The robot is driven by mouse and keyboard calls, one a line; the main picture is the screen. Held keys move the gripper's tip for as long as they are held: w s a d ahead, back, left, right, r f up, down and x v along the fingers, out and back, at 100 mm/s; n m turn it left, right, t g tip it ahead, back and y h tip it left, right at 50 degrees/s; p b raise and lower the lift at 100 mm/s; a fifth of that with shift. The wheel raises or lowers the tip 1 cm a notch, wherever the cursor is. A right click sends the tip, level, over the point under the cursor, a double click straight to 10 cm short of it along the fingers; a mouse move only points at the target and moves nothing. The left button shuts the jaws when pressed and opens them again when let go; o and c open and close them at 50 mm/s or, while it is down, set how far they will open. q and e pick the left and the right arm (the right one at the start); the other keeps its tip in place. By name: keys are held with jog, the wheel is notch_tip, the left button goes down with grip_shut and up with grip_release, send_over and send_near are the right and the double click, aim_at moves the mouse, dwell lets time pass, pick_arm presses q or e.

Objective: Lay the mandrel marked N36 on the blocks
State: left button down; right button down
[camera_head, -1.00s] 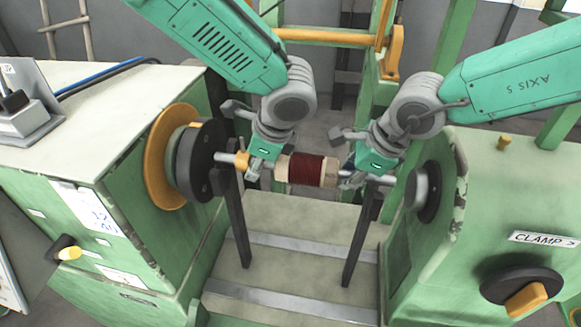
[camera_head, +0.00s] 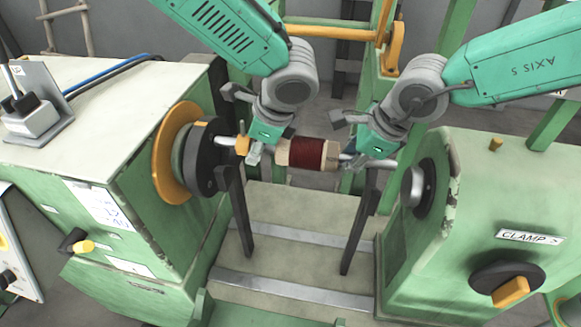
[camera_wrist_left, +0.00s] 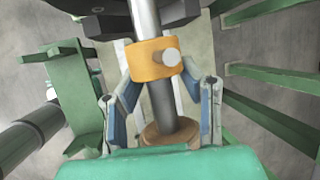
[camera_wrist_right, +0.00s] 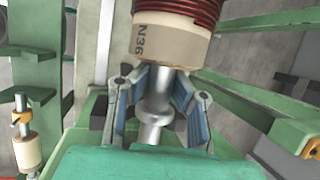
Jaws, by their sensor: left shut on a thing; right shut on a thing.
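The mandrel (camera_head: 308,154), wound with dark red wire between pale ends, lies nearly level across the middle of the head view. Its pale end reads N36 in the right wrist view (camera_wrist_right: 165,42). My left gripper (camera_head: 256,156) is shut on its shaft beside an orange collar (camera_wrist_left: 153,60). My right gripper (camera_head: 352,160) is shut on the metal shaft (camera_wrist_right: 155,100) at the other end. Two dark uprights, apparently the blocks (camera_head: 238,215) (camera_head: 357,230), stand under the shaft ends. I cannot tell whether the shaft touches their tops.
A black chuck with an orange ring (camera_head: 165,155) stands close to the mandrel's left end. A grey tailstock cup (camera_head: 417,187) faces its right end on the green housing with the CLAMP knob (camera_head: 507,285). The pale bed (camera_head: 295,210) between the uprights is clear.

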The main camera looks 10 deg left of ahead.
pick_arm(q)
jog(key=shift+r, duration=0.55)
jog(key=shift+d+r+p, duration=0.3)
jog(key=shift+d+r, duration=0.4)
jog(key=shift+r, duration=0.35)
jog(key=shift+d+r, duration=0.15)
jog(key=shift+r, duration=0.5)
jog(key=shift+a+r, duration=0.35)
jog(key=shift+a, duration=0.5)
